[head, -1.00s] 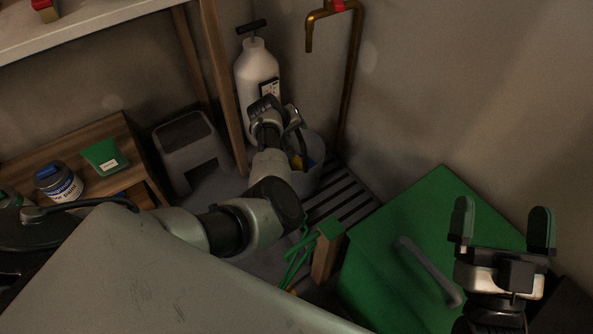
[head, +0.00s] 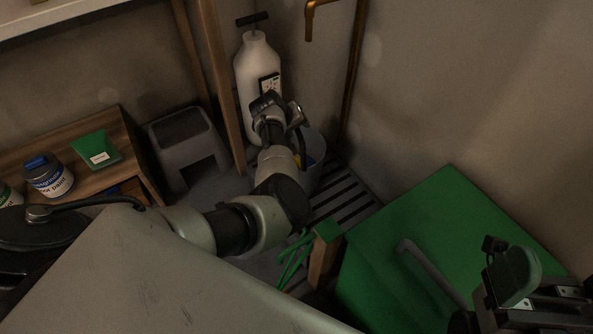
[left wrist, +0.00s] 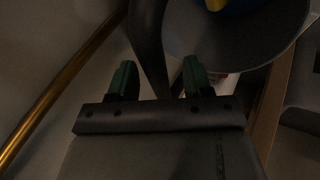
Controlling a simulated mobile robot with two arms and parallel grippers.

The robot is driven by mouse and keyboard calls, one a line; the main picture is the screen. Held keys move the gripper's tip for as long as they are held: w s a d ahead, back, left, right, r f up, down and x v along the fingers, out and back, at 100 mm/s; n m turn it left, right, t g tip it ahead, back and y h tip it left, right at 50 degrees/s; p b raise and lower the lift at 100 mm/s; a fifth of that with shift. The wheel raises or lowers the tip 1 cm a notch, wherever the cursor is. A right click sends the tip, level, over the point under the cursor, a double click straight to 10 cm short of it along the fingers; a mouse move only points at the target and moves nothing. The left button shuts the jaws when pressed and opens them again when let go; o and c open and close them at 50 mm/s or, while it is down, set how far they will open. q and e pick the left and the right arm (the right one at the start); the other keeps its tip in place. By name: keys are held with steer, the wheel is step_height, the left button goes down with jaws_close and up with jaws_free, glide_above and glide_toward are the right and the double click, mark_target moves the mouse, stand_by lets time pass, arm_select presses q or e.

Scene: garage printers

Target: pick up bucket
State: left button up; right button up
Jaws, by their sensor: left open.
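In the left wrist view the bucket (left wrist: 225,50) is at the upper right, just beyond the fingertips. My left gripper (left wrist: 158,78) is open. A dark curved strip (left wrist: 148,45), perhaps the bucket's handle, runs down between its two fingers; I cannot tell whether they touch it. My right gripper (head: 515,268) is turned side-on at lower right.
A white sprayer bottle (head: 258,85) stands behind the bucket, beside a wooden shelf post (head: 222,85). A grey step stool (head: 187,145) is to the left. A copper pipe (head: 354,80) runs down the wall. A green-topped box (head: 425,235) with a grey handle is at right.

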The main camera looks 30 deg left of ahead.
arm_select(q)
steer(key=shift+w+d+f, duration=0.2)
steer(key=shift+w+f, duration=0.2)
steer(key=shift+f, duration=0.2)
jaws_close()
steer(key=shift+a, duration=0.15)
stand_by(0.9)
